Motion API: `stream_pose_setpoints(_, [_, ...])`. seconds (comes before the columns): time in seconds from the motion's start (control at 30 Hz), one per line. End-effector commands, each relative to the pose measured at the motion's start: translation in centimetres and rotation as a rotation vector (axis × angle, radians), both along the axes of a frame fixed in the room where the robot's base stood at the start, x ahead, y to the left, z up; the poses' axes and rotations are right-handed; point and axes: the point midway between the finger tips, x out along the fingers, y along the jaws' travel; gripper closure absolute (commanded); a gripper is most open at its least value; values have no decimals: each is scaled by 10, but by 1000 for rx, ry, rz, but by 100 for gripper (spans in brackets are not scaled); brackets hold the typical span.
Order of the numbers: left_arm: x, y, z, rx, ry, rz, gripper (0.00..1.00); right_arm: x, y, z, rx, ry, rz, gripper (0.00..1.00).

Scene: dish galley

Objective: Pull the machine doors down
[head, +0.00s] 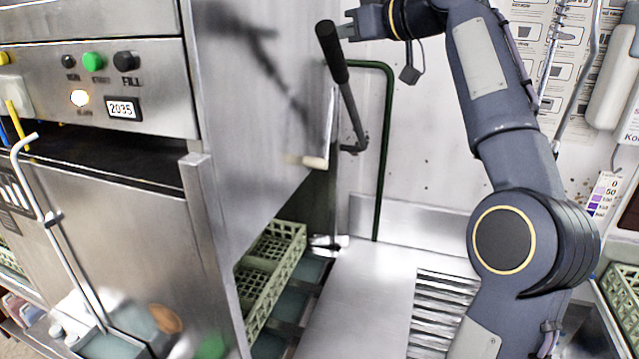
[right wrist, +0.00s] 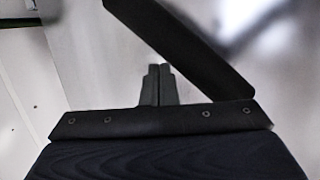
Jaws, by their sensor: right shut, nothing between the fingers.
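The machine is a stainless steel box with its door panel (head: 255,120) facing right. The panel is raised, and a green rack shows in the opening below its lower edge. A lever with a black grip (head: 331,52) sticks out beside the panel and angles up. My right gripper (head: 346,31) is at the upper end of this grip, its fingers shut and empty. In the right wrist view the closed fingertips (right wrist: 158,84) are just beside the black grip (right wrist: 185,45), which runs diagonally past them. Whether they touch it I cannot tell. My left gripper is out of view.
The green rack (head: 283,249) sits on the machine's bed. A steel draining counter (head: 350,300) lies to the right, with a dark green pipe (head: 386,140) against the wall. The control panel (head: 95,85) reads 2035. A bent metal rod (head: 55,225) stands at the left front.

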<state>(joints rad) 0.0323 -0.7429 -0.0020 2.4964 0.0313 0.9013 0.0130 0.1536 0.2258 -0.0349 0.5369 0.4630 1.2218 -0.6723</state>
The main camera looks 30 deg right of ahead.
Motion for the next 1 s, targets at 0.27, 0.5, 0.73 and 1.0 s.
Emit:
stream_pose_setpoints(0.27, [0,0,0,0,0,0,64,-18,16,-27,0,4,2,100])
stream_pose_setpoints(0.5, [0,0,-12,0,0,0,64,-31,32,-59,-2,3,2,100])
stream_pose_setpoints(0.73, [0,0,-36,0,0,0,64,-44,47,-86,-2,4,3,100])
stream_pose_setpoints(1.0, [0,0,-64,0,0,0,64,-59,66,-115,-1,3,4,100])
